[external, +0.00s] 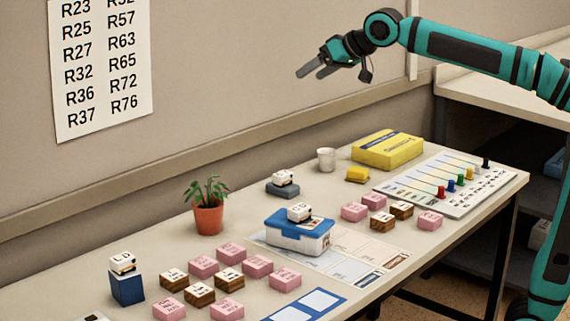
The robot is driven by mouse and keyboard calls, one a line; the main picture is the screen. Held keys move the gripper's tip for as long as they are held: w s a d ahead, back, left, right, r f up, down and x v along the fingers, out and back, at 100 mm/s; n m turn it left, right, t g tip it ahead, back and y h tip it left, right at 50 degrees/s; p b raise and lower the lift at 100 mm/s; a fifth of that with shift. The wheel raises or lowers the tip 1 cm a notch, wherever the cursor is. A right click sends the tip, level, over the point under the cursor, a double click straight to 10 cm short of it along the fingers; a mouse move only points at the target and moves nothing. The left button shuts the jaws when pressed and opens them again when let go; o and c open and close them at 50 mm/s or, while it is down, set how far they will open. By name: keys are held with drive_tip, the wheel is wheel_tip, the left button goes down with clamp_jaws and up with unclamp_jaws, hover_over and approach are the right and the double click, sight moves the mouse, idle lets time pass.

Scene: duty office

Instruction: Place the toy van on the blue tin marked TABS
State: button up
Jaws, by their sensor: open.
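My gripper (312,66) is open and empty, raised in front of the wall, well above the table. Several small white things with dark marks could be toy vans, but I cannot tell which is meant. One white thing (122,261) sits on a blue upright block or tin (127,288) at the front left. Another white thing (299,211) sits on a white box with a blue lid (289,240) mid-table. A third white thing (284,176) sits on a grey block (282,190) behind it. No TABS lettering is readable.
Pink blocks (203,266) and brown blocks (174,279) stand in two groups. A potted plant (208,218), a white cup (326,159), a yellow box (387,149), a small yellow thing (357,174) and a board with coloured pegs (445,187) also stand on the table.

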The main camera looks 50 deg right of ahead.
drive_tip(key=s+d+f+t+h, duration=0.1)
drive_tip(key=s+d+f+t, duration=0.2)
drive_tip(key=s+d, duration=0.6)
drive_tip(key=s+d+f+t+h, duration=0.2)
drive_tip(key=s+d+f+t, duration=0.2)
drive_tip(key=s, duration=1.3)
drive_tip(key=d+f, duration=0.3)
drive_tip(key=d, duration=0.3)
drive_tip(key=shift+s+f, duration=0.4)
drive_tip(key=shift+d, duration=0.1)
